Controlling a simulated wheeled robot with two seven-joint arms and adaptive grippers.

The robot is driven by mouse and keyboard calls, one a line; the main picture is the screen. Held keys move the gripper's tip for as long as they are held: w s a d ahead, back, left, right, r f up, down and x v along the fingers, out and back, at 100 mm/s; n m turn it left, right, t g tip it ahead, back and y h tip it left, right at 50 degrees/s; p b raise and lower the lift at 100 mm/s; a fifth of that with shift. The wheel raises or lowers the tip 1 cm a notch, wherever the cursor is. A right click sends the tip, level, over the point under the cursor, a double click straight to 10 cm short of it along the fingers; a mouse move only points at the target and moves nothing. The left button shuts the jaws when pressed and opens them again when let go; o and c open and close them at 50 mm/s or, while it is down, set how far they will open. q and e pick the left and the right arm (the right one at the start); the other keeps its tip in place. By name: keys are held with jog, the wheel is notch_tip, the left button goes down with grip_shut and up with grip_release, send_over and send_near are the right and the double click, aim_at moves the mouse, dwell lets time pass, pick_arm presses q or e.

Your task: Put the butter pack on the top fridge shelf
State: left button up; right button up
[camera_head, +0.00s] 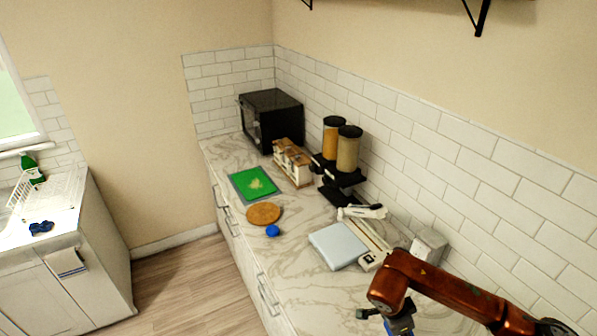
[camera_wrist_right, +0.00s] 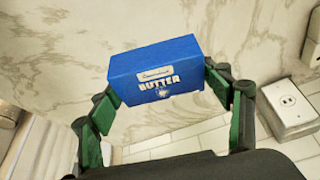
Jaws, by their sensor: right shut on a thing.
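The blue butter pack (camera_wrist_right: 150,68) with white "BUTTER" lettering is between the green-padded fingers of my right gripper (camera_wrist_right: 162,92) in the right wrist view. The fingers are shut on its two ends. In the head view my right gripper (camera_head: 388,318) is at the bottom edge, below the orange-brown arm, over the marble counter. A small blue patch of the pack (camera_head: 402,326) shows there, mostly hidden by the arm and cut by the frame. My left gripper is not in view. No fridge or fridge shelf is in view.
The marble counter (camera_head: 310,215) runs along the tiled wall. On it are a black microwave (camera_head: 270,118), a jar rack, a green cutting board (camera_head: 254,184), a round wooden board (camera_head: 263,213), a blue lid (camera_head: 272,231) and a scale (camera_head: 338,246). A white socket box (camera_wrist_right: 289,106) is close to the gripper.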

jog(key=w+a+r+n+t+y+b, duration=0.1)
jog(key=w+a+r+n+t+y, duration=0.2)
jog(key=n, duration=0.5)
jog(key=w+a+r+n+t+y, duration=0.1)
jog(key=w+a+n, duration=0.2)
jog(key=a+n, duration=0.4)
jog(key=s+d+f, duration=0.1)
jog(key=s+f, duration=0.2)
jog(key=s, duration=0.5)
jog(key=shift+s+d+n, duration=0.15)
jog(key=shift+s+n, duration=0.1)
jog(key=shift+n, duration=0.15)
jog(key=shift+s+f+g, duration=0.1)
jog(key=shift+f+g, duration=0.05)
jog(key=shift+g, duration=0.15)
